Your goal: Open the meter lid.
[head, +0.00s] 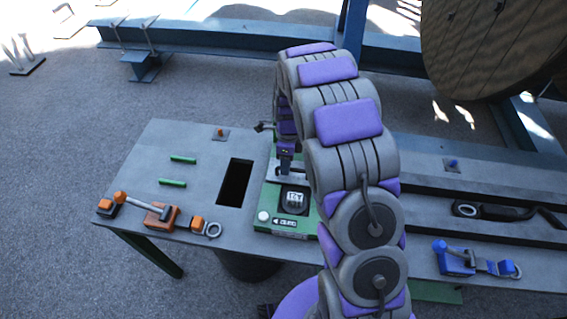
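The meter is a green box (271,224) on the grey bench, with a dark round dial (294,199) and a pale button on its front edge. A grey plate with a thin bar lies behind the dial; I cannot tell whether it is the lid or how far it is raised. My purple and grey arm arches over from the front and hides the meter's right and rear parts. My gripper (286,163) points down just behind the dial, close to the grey plate. Its fingers are too small and hidden to show whether they are open or touching anything.
A rectangular hole (235,183) lies left of the meter. Orange clamps and a handle (140,205) sit at the bench's left front, green rods (183,160) behind. Blue clamp parts (458,260) and a dark tool (495,211) lie right. A large reel (490,45) stands behind.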

